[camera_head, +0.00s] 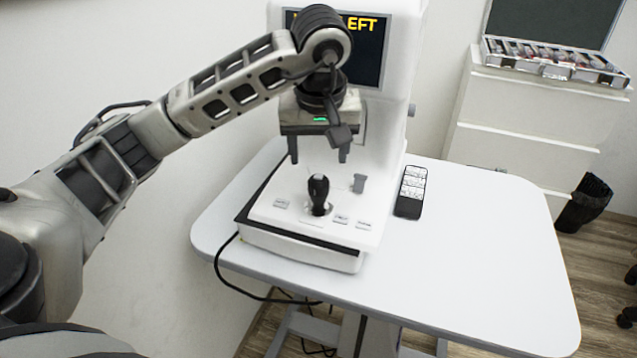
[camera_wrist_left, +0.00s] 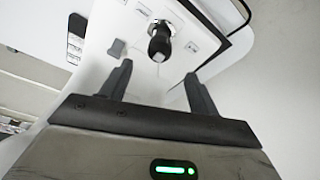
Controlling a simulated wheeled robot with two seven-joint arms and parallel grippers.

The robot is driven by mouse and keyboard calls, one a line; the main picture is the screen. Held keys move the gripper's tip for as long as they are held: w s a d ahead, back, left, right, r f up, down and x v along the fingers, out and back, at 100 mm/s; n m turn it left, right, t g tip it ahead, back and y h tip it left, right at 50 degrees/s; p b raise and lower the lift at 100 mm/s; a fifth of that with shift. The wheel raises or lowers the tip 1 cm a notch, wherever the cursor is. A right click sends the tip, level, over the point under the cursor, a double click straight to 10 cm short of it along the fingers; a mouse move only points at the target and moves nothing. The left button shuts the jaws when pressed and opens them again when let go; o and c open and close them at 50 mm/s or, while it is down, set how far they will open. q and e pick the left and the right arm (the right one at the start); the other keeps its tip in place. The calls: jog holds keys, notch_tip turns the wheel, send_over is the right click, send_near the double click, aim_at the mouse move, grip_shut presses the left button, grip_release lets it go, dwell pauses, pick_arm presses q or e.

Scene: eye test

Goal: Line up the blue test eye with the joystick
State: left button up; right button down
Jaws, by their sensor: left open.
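The black joystick (camera_head: 318,194) stands upright on the white base of the eye-test machine (camera_head: 300,225), between small grey buttons. In the left wrist view the joystick (camera_wrist_left: 160,44) shows beyond the fingertips, roughly between them. My left gripper (camera_head: 318,158) is open and empty above the joystick, with a gap between fingertips and knob. The machine's screen (camera_head: 370,48) shows yellow text ending in "EFT", partly hidden by my left arm. The blue test eye is not visible. My right gripper is out of view.
A remote (camera_head: 411,190) lies on the white table (camera_head: 480,250) right of the machine; the table's right side is clear. A black cable (camera_head: 240,290) hangs at the front left. A drawer cabinet (camera_head: 525,120) carries an open case (camera_head: 555,62); a black bin (camera_head: 585,205) stands beside it.

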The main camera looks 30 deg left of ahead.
aim_at(316, 178)
pick_arm(q)
jog(key=x, duration=1)
jog(key=shift+f+p, duration=0.25)
jog(key=shift+p, duration=0.05)
jog(key=c, duration=1)
jog(key=shift+c, duration=0.2)
jog(key=shift+a, duration=0.15)
jog(key=shift+s+a, duration=1)
jog(key=o, duration=1.1)
jog(key=shift+c, duration=0.2)
